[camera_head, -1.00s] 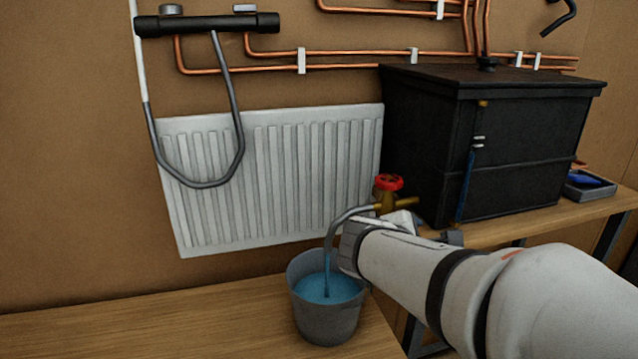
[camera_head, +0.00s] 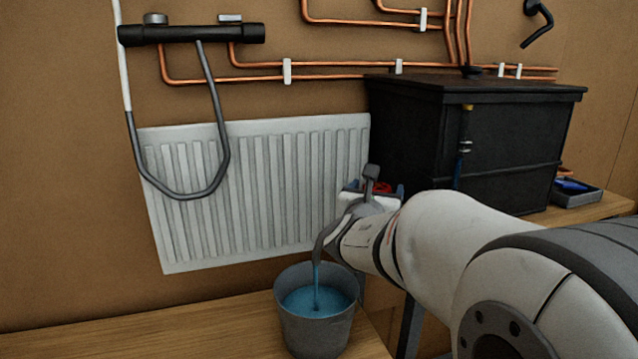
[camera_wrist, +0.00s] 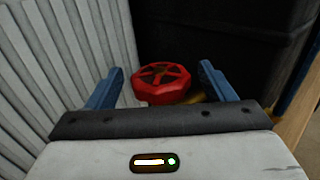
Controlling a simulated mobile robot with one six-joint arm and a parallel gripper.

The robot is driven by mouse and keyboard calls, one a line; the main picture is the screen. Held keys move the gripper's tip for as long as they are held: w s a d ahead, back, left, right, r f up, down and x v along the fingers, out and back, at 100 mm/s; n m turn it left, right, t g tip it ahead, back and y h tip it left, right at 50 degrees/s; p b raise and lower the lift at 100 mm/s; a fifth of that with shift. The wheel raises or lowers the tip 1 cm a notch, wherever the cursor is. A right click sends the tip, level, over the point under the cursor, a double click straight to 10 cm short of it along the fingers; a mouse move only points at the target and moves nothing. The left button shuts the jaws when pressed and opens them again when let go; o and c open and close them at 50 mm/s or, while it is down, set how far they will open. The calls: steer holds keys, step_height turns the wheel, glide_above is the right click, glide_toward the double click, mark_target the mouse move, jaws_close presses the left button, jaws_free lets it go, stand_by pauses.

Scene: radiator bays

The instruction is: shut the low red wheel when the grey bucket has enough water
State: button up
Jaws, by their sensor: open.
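The low red wheel (camera_wrist: 162,82) lies between the two blue fingers of my gripper (camera_wrist: 157,88) in the wrist view, with clear gaps on both sides. The gripper is open. A grey spout (camera_head: 328,238) pours a blue stream of water into the grey bucket (camera_head: 314,334). The water (camera_head: 315,300) stands below the bucket's rim. The brass valve body is mostly hidden by my arm.
A white radiator (camera_head: 255,190) hangs on the wall just left of my gripper. A black tank (camera_head: 500,150) stands behind it on a wooden bench. A small tray with a blue item (camera_head: 575,190) lies at the right. The wooden table (camera_head: 150,325) left of the bucket is clear.

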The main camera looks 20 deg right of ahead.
mark_target(380, 183)
steer(key=shift+x, duration=1.65)
steer(key=shift+c, duration=0.2)
steer(key=shift+a, duration=0.15)
steer(key=c, duration=1)
steer(key=shift+o, duration=0.2)
steer(key=shift+p, duration=0.3)
